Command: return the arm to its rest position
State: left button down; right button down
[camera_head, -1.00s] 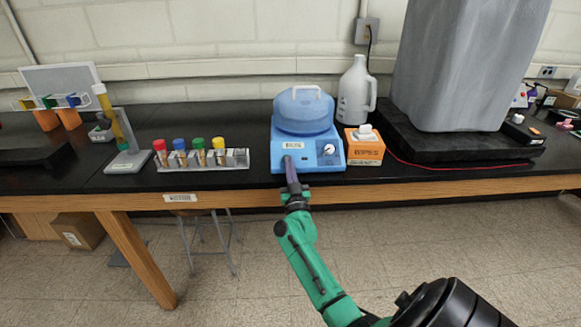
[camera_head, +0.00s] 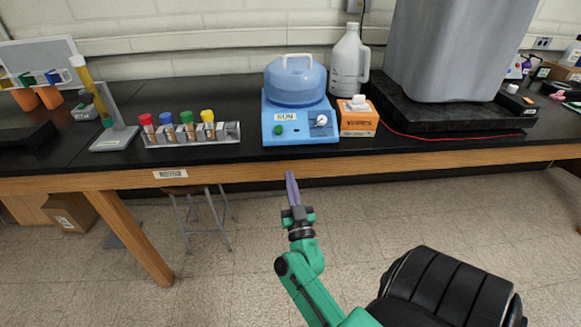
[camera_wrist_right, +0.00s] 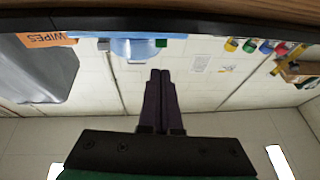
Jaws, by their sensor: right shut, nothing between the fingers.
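My right gripper (camera_head: 290,178) is shut and empty, with its purple fingers pressed together. It is in front of the bench edge and below the bench top, apart from everything. The green right arm (camera_head: 308,268) reaches up from the bottom of the head view. In the right wrist view the closed fingers (camera_wrist_right: 160,82) point towards the bench edge, and the picture is upside down. My left gripper is not in view.
The black bench (camera_head: 420,150) has a wooden front edge. On it stand a blue device (camera_head: 300,129) with a blue lidded bowl, an orange wipes box (camera_head: 358,122), a white jug (camera_head: 350,62) and a rack of capped tubes (camera_head: 228,132). The floor in front is open.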

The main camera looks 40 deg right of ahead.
dwell(0.3)
jog(key=s+a+f+n+g+y, duration=0.15)
jog(key=a+f+y, duration=0.25)
jog(key=f, duration=0.6)
jog(key=s+a+f+n+g+y, duration=0.1)
jog(key=a+f+n+g+y, duration=0.25)
jog(key=f, duration=0.75)
jog(key=s+a+f+n+g+y, duration=0.15)
jog(key=a+f+y, duration=0.3)
jog(key=f, duration=0.55)
jog(key=s+a+f+n+g, duration=0.15)
jog(key=s+f+g, duration=0.35)
jog(key=s+f, duration=0.65)
jog(key=s+d+f+g, duration=0.1)
jog(key=s+f+g, duration=0.2)
jog(key=s, duration=0.6)
jog(key=s+d+f+g, duration=0.1)
jog(key=s+f+g, duration=0.3)
jog(key=s, duration=0.5)
jog(key=shift+s+d+f+n, duration=0.15)
jog(key=shift+s+f+n, duration=0.15)
jog(key=shift+f, duration=0.05)
dwell(1.0)
